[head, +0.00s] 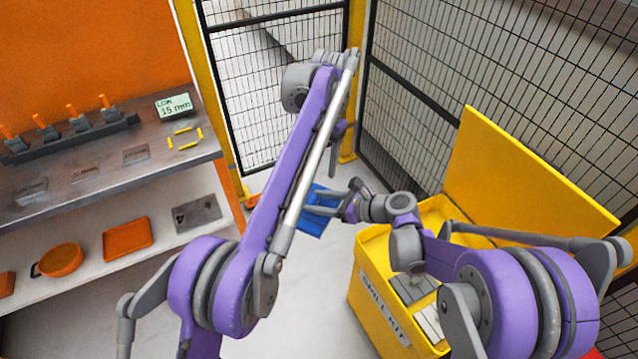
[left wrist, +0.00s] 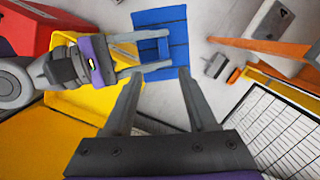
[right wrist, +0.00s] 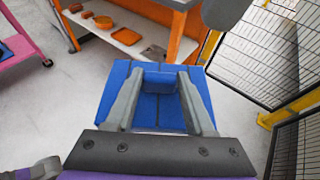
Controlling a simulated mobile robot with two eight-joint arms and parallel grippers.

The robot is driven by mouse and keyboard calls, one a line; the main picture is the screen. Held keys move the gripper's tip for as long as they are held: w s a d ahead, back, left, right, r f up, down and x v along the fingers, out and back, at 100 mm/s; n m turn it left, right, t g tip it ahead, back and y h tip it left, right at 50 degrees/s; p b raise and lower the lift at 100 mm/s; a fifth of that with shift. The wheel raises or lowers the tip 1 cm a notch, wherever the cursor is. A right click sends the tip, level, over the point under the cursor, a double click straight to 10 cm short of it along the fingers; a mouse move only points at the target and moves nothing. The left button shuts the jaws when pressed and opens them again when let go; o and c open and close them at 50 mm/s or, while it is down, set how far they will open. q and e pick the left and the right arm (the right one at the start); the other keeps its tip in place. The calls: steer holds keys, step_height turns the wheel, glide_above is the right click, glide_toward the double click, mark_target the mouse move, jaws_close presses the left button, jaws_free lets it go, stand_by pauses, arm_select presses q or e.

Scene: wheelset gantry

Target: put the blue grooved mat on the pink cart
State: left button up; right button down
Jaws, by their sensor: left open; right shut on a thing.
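The blue grooved mat (head: 314,222) is held above the floor, beyond the yellow bin in the head view. My right gripper (head: 316,202) is shut on it; in the right wrist view the mat (right wrist: 150,110) has a raised blue block between the fingers (right wrist: 159,76). My left gripper (head: 333,165) points down near the mat, partly hidden behind its own arm. In the left wrist view its fingers (left wrist: 162,85) are apart and empty, with the mat (left wrist: 163,30) beyond them, not touching. The pink cart (right wrist: 27,32) shows only at the left edge of the right wrist view, with something blue on it.
A yellow spill-kit bin (head: 378,297) with its lid raised stands beside my right arm. A steel workbench (head: 100,165) with orange trays below is at left. Black mesh fencing (head: 275,90) closes off the back. Open floor lies between bench and bin.

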mark_target(318, 198)
arm_select(q)
steer(key=f, duration=0.3)
steer(key=s+f, duration=0.1)
steer(key=f, duration=0.2)
steer(key=a+f, duration=0.1)
steer(key=f, duration=0.3)
steer(key=shift+s, duration=0.15)
steer(key=c, duration=0.7)
steer(key=shift+d, duration=0.1)
jaws_close()
steer(key=shift+s, duration=0.1)
arm_select(e)
steer(key=c, duration=0.5)
jaws_free()
steer(key=o, duration=0.3)
